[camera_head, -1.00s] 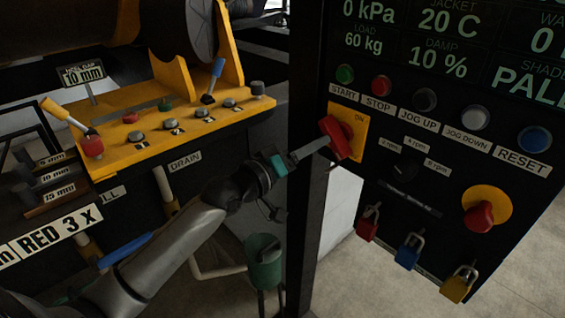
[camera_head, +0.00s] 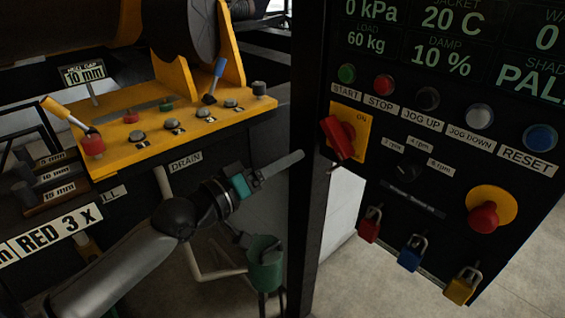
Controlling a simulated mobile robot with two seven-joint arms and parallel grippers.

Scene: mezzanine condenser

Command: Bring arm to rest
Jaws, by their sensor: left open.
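My left arm comes in from the lower left, and its left gripper (camera_head: 282,168) is in the middle of the view, in front of the dark upright post. One long grey finger points up and to the right; the gripper is open and nothing shows in it. Its tip is apart from the red rotary switch (camera_head: 337,137) on its yellow plate, which stands to the right on the control panel. The switch handle is tilted. My right gripper is out of view.
The black control panel (camera_head: 437,148) at right carries buttons, a red emergency knob (camera_head: 483,217) and padlocks in red, blue (camera_head: 411,254) and yellow. A yellow console (camera_head: 160,140) with levers stands upper left. A green cup (camera_head: 265,262) is below the gripper. Floor shows at lower right.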

